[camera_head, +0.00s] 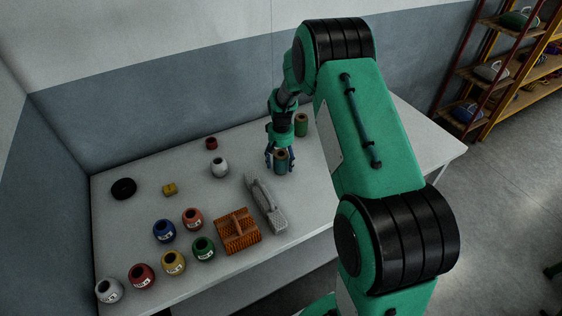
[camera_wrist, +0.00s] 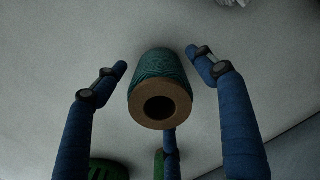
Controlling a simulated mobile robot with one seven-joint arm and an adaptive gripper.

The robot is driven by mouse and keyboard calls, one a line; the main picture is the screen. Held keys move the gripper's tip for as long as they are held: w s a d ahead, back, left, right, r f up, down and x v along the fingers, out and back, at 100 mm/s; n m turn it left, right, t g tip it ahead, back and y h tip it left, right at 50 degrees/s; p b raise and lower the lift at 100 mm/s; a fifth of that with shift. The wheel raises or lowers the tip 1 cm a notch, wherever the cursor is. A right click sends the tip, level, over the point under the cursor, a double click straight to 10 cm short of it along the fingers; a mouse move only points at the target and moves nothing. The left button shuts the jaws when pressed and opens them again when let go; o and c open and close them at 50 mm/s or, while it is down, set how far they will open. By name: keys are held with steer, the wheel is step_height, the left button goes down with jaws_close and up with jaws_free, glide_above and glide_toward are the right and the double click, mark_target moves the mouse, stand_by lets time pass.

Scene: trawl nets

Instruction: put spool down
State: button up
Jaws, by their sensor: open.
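A spool (camera_head: 281,161) wound with teal-green twine stands on the white table below my gripper (camera_head: 280,165). In the wrist view the spool (camera_wrist: 160,87) shows its brown end with a dark hole toward the camera. My gripper (camera_wrist: 160,85) is open, with blue fingers to the left, right and near side of the spool. Gaps show between the left and right fingertips and the spool. Whether the near finger touches it cannot be told. A second green spool (camera_head: 301,124) stands farther back on the table.
Shelves (camera_head: 505,75) stand at the right.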

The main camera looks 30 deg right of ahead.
step_height(320, 180, up, 12)
steer(key=p, duration=0.2)
steer(key=shift+r+p, duration=0.15)
steer(key=shift+p, duration=0.25)
stand_by(0.7)
steer(key=shift+a+r, duration=0.1)
steer(key=shift+r, duration=0.1)
steer(key=s+a+r+t, duration=0.1)
steer(key=s+a+r, duration=0.35)
steer(key=r, duration=0.35)
steer(key=s+a+r+n+t, duration=0.1)
steer(key=s+a+r, duration=0.2)
steer(key=s+r, duration=0.4)
steer(key=s+a+r+t, duration=0.1)
steer(key=s+a+r, duration=0.3)
steer(key=r, duration=0.6)
steer(key=s+a+r+t, duration=0.1)
steer(key=s+a+r, duration=0.1)
steer(key=s, duration=0.9)
steer(key=s+a+r+n+t, duration=0.1)
steer(key=s+a+r, duration=0.2)
steer(key=s, duration=0.9)
steer(key=shift+s+a+r+t, duration=0.15)
steer(key=shift+s+a+t, duration=0.15)
steer(key=shift+a, duration=0.95)
